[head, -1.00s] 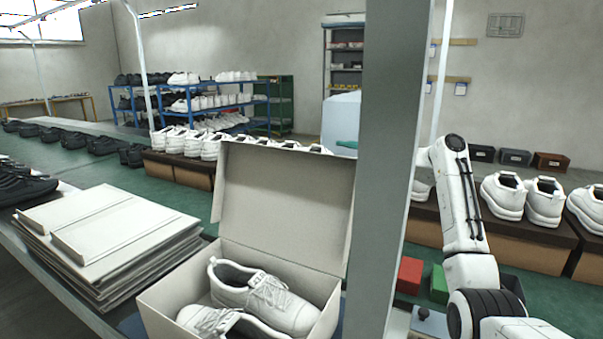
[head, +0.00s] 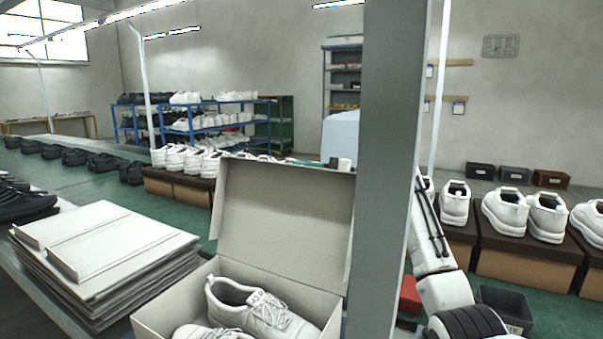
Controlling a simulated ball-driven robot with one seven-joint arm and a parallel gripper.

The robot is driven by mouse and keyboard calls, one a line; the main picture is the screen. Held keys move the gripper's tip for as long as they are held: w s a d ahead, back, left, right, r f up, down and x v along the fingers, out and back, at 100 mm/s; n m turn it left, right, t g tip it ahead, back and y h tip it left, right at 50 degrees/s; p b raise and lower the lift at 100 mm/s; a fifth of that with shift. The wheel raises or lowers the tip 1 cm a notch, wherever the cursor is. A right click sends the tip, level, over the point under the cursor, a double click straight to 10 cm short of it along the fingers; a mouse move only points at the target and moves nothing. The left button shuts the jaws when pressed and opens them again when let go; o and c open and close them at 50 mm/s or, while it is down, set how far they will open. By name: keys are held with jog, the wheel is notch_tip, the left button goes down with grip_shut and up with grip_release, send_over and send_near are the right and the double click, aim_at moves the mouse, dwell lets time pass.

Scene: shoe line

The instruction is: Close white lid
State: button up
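The white lid (head: 283,222) stands open, upright and tilted slightly back, at the rear of the shoebox (head: 172,306). A pair of white shoes (head: 262,308) lies in the box, cut off by the bottom edge of the head view. My white arm shows to the right of the grey post, reaching up and partly behind it. My gripper is not visible; the arm's far end is hidden behind the post.
A grey vertical post (head: 390,170) stands just right of the box. A stack of flat white cartons (head: 105,250) lies to its left. Behind are rows of white shoes (head: 510,210) on brown boxes, a red block (head: 411,296) and a dark bin (head: 505,308).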

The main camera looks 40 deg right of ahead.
jog(key=shift+w+a, duration=0.2)
jog(key=shift+c, duration=0.5)
grip_shut()
jog(key=shift+f, duration=0.1)
dwell(0.8)
